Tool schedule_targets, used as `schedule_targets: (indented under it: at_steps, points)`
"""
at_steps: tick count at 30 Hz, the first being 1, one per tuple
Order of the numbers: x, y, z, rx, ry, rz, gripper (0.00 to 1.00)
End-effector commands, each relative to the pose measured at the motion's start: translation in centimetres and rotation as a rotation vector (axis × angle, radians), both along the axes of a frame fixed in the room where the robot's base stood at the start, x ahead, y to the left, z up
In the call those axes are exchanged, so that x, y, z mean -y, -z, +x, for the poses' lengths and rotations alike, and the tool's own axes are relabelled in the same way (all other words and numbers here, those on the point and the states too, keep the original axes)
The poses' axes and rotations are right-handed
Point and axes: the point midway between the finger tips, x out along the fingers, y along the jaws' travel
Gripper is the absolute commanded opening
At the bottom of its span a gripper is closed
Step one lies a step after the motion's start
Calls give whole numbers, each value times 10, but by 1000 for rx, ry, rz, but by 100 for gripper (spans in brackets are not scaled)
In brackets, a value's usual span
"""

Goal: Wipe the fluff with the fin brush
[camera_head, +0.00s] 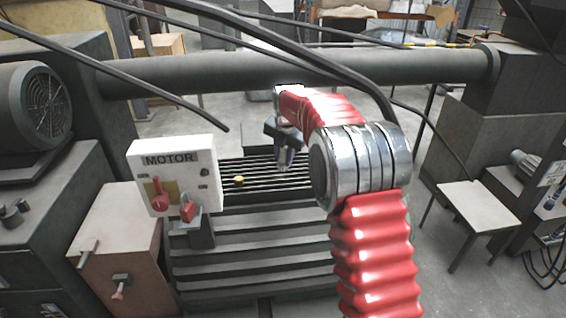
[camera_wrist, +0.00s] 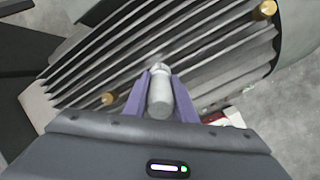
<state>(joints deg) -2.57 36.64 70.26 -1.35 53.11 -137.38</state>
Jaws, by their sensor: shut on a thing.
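My gripper (camera_head: 285,158) hangs over the dark ribbed fins (camera_head: 262,172) in the middle of the head view. In the wrist view its two purple fingers are shut on a grey cylindrical handle, which I take as the fin brush (camera_wrist: 160,96). The brush's far end points at the fins (camera_wrist: 105,62). I cannot tell whether it touches them. A faint pale, blurred patch shows on the fins just beyond the brush tip; I cannot tell whether it is fluff.
A brass knob (camera_head: 239,181) sits on the fins; the wrist view shows two, at upper right (camera_wrist: 264,9) and left (camera_wrist: 109,99). A white MOTOR switch box (camera_head: 176,172) stands left.

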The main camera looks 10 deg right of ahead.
Motion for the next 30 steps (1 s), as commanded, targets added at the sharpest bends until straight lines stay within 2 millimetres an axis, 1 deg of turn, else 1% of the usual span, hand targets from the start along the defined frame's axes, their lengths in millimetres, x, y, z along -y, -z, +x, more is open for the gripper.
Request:
schedule_targets:
  at_steps: [20, 26, 30]
  points:
    - [-1, 0, -2, 0, 16, -1, 2]
    - [0, 7, -11, 0, 121, -1, 2]
    - [0, 14, -21, -1, 246, -1, 2]
